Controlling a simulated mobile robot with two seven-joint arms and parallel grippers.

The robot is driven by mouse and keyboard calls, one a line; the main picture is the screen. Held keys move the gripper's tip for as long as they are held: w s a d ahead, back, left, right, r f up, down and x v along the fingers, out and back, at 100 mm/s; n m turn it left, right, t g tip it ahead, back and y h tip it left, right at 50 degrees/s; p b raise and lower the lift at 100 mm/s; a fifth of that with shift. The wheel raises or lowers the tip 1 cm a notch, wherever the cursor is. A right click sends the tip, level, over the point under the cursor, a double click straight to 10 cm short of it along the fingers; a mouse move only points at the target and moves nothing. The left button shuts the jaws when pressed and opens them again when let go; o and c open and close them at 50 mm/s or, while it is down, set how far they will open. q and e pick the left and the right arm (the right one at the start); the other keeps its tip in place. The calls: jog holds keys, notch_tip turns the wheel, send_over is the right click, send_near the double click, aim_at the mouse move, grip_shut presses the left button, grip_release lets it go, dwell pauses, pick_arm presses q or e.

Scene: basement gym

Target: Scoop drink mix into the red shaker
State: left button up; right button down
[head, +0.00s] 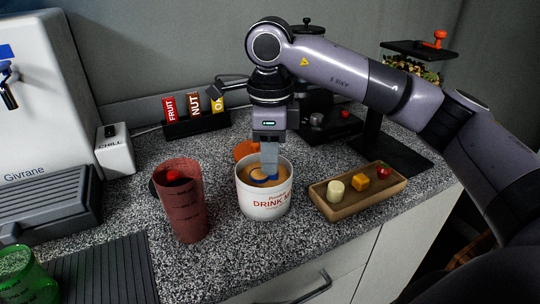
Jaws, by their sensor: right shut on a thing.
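The red shaker (183,212) stands upright and open on the speckled counter, left of the tub. The white drink mix tub (264,203) is open, with light brown powder inside. My right gripper (269,160) points straight down over the tub and is shut on a scoop. The blue part of the scoop (263,178) shows inside the tub at the powder. How deep the scoop sits in the powder, I cannot tell. An orange lid (246,149) lies behind the tub. My left gripper is not in view.
A wooden tray (349,207) with several small food pieces is right of the tub. Bars in a black holder (197,125) and a white CHILL box (115,152) stand behind. A green cup (24,274) is front left. Counter in front of the tub is clear.

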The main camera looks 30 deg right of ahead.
jog(key=shift+r+p, duration=1.2)
jog(key=shift+r, duration=0.7)
jog(key=shift+r+p, duration=1.4)
jog(key=shift+r, duration=0.5)
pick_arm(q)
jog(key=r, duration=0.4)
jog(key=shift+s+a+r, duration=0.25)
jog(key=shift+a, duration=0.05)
